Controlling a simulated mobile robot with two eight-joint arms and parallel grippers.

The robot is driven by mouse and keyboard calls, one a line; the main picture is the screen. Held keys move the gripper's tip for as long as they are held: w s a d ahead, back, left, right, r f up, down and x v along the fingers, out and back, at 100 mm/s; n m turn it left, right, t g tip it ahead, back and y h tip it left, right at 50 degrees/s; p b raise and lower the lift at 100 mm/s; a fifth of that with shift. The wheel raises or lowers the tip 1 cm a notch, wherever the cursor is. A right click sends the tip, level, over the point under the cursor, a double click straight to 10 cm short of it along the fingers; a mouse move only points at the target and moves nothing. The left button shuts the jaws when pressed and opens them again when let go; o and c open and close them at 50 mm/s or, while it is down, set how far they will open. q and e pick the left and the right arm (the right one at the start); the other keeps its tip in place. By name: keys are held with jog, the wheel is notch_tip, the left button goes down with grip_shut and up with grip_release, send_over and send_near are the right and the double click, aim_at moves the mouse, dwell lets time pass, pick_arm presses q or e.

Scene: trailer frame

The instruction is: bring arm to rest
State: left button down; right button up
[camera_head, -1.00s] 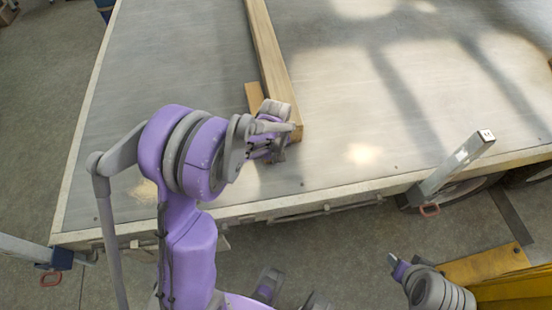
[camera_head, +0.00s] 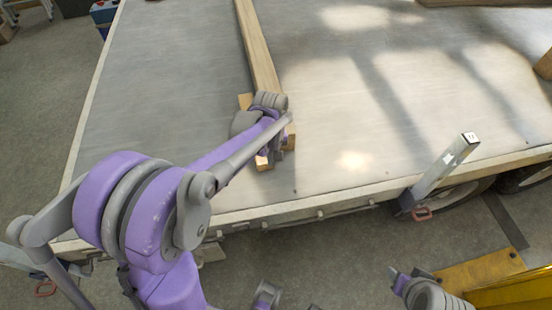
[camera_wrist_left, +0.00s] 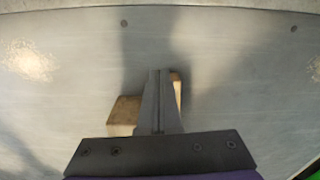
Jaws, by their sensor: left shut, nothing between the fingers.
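My left arm reaches over the trailer bed from the left in the head view. My left gripper (camera_head: 267,160) is over the near end of a long wooden beam (camera_head: 257,55), mostly hidden behind my own wrist. In the left wrist view the gripper (camera_wrist_left: 159,75) has its two fingers together, with nothing between them. A wooden block (camera_wrist_left: 124,114) shows beside and below the fingers there. Whether the fingers touch the wood cannot be told. Part of my right arm shows at the lower right of the head view; its fingers are not clearly seen.
The grey trailer bed (camera_head: 400,110) is mostly clear around the beam. A metal post (camera_head: 444,172) stands at its near edge on the right. A yellow structure (camera_head: 500,285) is at the lower right. More wood lies at the far right edge of the bed.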

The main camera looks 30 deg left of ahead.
pick_arm(q)
jog(key=shift+a+r, duration=0.1)
jog(key=shift+r, duration=0.05)
jog(key=s+d+r+m+t+p, duration=0.2)
jog(key=s+d+r+m, duration=0.1)
jog(key=s, duration=0.4)
jog(key=s+d+r+m+t+p, duration=0.2)
jog(key=s+d+r+m+t, duration=0.1)
jog(key=s, duration=0.5)
jog(key=shift+s+d+r+m, duration=0.15)
jog(key=shift+d+r+m, duration=0.35)
jog(key=shift+r+m, duration=0.9)
jog(key=shift+f, duration=0.15)
